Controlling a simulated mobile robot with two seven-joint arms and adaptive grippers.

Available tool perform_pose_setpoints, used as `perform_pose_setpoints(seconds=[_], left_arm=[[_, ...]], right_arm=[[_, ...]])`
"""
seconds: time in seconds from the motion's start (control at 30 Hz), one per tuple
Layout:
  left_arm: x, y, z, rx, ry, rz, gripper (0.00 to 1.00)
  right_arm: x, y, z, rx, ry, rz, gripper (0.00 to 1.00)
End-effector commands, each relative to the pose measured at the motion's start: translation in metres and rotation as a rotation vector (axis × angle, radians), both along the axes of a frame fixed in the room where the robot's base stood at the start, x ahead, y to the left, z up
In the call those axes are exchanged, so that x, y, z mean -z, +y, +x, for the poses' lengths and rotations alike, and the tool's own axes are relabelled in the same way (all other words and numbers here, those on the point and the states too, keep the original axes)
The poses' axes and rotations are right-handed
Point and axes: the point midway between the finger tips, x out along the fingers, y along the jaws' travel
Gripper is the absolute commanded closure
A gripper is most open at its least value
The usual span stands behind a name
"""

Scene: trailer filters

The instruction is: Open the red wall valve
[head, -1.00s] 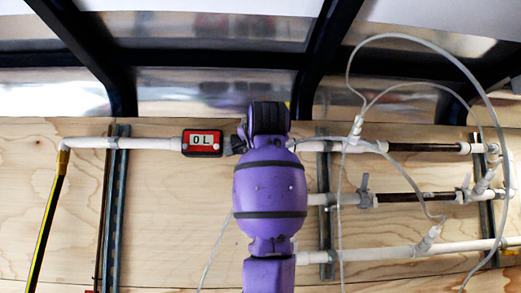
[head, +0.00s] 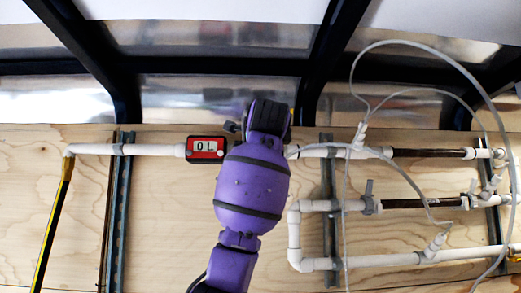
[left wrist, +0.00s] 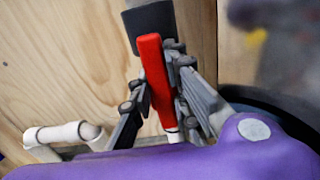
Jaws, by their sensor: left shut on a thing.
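The red valve handle (left wrist: 155,75) shows in the left wrist view as a long red lever, slightly tilted, in front of a dark grey cylindrical part (left wrist: 150,25). My left gripper (left wrist: 160,88) is shut on this lever, with grey linked fingers on both sides of it. In the head view my purple left arm covers the valve and most of the gripper, so the lever is hidden there. My right gripper is in neither view.
A red meter reading "0L" (head: 206,149) sits on the white pipe (head: 150,150) just left of my arm. Several pipes, grey valves (head: 369,199) and loose clear hoses (head: 420,42) fill the right.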

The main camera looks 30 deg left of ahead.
Motion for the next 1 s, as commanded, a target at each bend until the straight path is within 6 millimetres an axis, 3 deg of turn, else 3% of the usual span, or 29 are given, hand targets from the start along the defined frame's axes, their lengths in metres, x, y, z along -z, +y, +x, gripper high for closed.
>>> perform_pose_setpoints(seconds=[0.5,0.53,0.67,1.0], left_arm=[[0.0009,-0.0010,0.0013,0.002,0.018,0.019,1.00],[0.0009,-0.0009,0.0012,0.002,0.018,0.019,0.81],[0.0007,-0.0008,0.0011,0.002,0.016,0.018,0.64],[-0.0003,-0.0015,-0.0010,0.001,0.012,0.015,0.64]], right_arm=[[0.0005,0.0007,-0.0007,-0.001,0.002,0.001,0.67],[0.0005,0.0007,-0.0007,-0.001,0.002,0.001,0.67],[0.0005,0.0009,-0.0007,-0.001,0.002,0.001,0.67],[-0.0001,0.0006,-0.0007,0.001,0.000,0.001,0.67]])
